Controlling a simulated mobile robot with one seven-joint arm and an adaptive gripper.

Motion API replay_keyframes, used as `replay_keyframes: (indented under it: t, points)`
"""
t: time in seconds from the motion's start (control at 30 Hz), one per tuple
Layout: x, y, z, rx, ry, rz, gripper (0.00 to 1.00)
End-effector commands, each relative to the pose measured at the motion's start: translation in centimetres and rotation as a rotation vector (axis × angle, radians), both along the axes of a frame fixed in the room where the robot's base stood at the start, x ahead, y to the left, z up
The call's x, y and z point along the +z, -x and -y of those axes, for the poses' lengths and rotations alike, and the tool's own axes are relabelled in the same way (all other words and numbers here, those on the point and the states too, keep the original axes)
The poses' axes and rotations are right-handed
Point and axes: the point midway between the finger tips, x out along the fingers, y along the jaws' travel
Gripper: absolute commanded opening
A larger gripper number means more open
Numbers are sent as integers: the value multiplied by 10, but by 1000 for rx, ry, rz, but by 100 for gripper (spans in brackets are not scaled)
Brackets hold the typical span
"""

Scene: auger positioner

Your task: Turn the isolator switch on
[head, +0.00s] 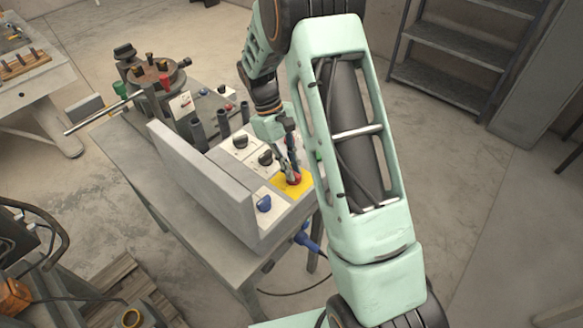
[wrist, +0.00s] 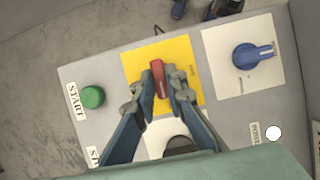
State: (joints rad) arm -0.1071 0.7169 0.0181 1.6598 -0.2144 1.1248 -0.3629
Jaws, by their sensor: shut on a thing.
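The isolator switch shows as a red handle (wrist: 159,78) on a yellow plate (wrist: 184,52) in the wrist view. In the head view the red handle (head: 294,178) and yellow plate (head: 303,185) are on the near right part of the control panel. My gripper (wrist: 160,83) is shut on the red handle, one finger on each side of it. My gripper also shows in the head view (head: 290,172), over the yellow plate. The handle's lower part and the plate's markings are partly hidden by the fingers.
A blue knob (wrist: 253,56) on a white plate is to the right of the yellow plate, and a green START button (wrist: 93,97) to its left. Black knobs (head: 265,158) sit farther along the panel. A grey upright wall (head: 200,185) runs along the panel's left side.

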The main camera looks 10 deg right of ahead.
Motion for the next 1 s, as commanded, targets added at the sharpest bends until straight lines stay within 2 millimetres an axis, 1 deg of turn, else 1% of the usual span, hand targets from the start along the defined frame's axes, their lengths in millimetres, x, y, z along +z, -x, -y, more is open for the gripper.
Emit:
replay_keyframes:
  t: [0.23, 0.27, 0.4, 0.67, 0.77, 0.87, 1.0]
  points:
    - [0, 0, 0, -3, 0, 1, 0]
    - [0, 0, 0, -3, 0, 1, 14]
    - [0, 0, 0, -2, 0, 1, 29]
    - [0, 0, 0, -1, 0, 0, 29]
    - [5, -2, -1, -1, 0, 2, 29]
    - [17, -7, -4, 0, -1, 5, 29]
    - [43, -16, -11, -1, -1, 6, 29]
